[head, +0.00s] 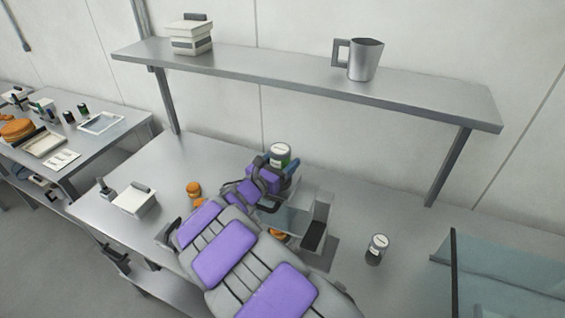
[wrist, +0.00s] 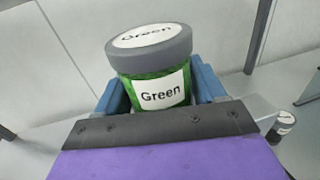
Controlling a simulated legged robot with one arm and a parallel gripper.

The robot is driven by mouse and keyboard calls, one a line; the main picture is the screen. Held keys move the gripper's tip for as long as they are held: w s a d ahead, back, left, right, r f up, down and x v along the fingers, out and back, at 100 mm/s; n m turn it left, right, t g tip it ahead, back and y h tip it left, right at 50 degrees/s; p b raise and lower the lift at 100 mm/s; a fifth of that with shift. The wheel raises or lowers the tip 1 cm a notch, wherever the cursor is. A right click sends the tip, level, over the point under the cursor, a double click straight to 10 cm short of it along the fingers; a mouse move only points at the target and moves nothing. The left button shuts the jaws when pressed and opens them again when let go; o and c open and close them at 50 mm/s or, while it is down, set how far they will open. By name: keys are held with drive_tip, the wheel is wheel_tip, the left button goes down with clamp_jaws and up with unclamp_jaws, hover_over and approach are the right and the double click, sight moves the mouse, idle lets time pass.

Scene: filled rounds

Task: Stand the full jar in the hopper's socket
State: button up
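A jar with a grey lid, labelled "Green" (wrist: 155,92), shows green contents through its clear wall. It stands upright between the blue fingers of my gripper (wrist: 158,100), which are shut on it. In the head view the jar (head: 280,152) is held at my gripper (head: 277,170), above the counter. What looks like the hopper (head: 316,215), a grey and clear box-like stand, is just below and right of my gripper. My arm hides part of it, and I cannot make out its socket.
Another jar with a dark lower part (head: 377,250) stands on the counter (head: 400,215) to the right. A shelf (head: 290,80) holding a metal jug (head: 364,62) and a white box (head: 190,38) runs behind. A glass-sided case (head: 500,285) stands at far right.

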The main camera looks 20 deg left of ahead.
drive_tip(key=o, duration=0.4)
drive_tip(key=shift+s+a, duration=0.2)
drive_tip(key=shift+a, duration=0.35)
drive_tip(key=shift+w+a, duration=0.1)
drive_tip(key=shift+d+r, duration=0.1)
drive_tip(key=shift+d, duration=0.3)
drive_tip(key=shift+s, duration=0.45)
drive_tip(key=v, duration=1)
drive_tip(key=shift+a, duration=0.45)
drive_tip(key=shift+s+d, duration=0.1)
drive_tip(key=shift+s, duration=0.4)
drive_tip(key=shift+d, duration=0.1)
drive_tip(key=shift+d, duration=0.1)
